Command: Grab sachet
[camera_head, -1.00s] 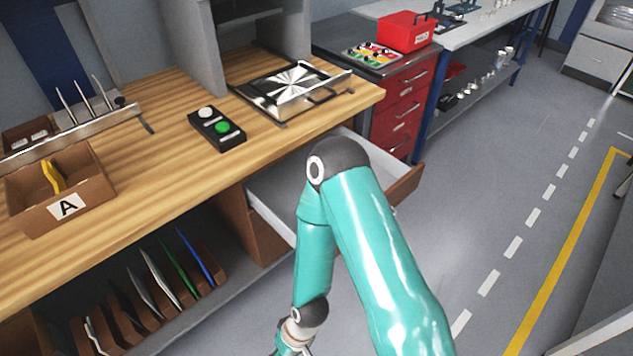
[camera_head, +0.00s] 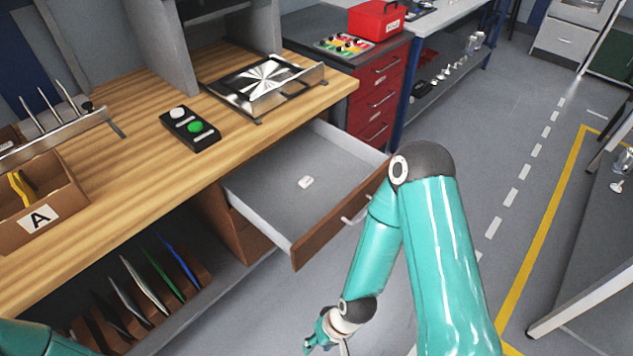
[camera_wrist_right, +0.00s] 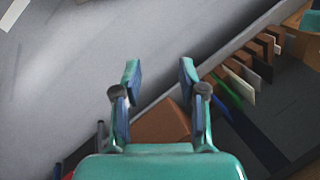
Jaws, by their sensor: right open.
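A small white sachet (camera_head: 306,182) lies on the grey floor of the open drawer (camera_head: 265,193), near its middle. My right gripper (camera_head: 322,346) is at the bottom edge of the head view, outside the drawer and below its wooden front, apart from the sachet. In the right wrist view my right gripper (camera_wrist_right: 160,76) is open, with nothing between its fingers. The sachet does not show in that view. Part of my left arm shows at the bottom left of the head view; its gripper is out of frame.
The wooden bench (camera_head: 110,150) above the drawer bears a button box (camera_head: 190,128), a metal fixture (camera_head: 262,85) and bin A (camera_head: 45,205). A rack of coloured plates (camera_head: 150,280) stands below. A red drawer cabinet (camera_head: 378,95) stands behind. Grey floor is open at right.

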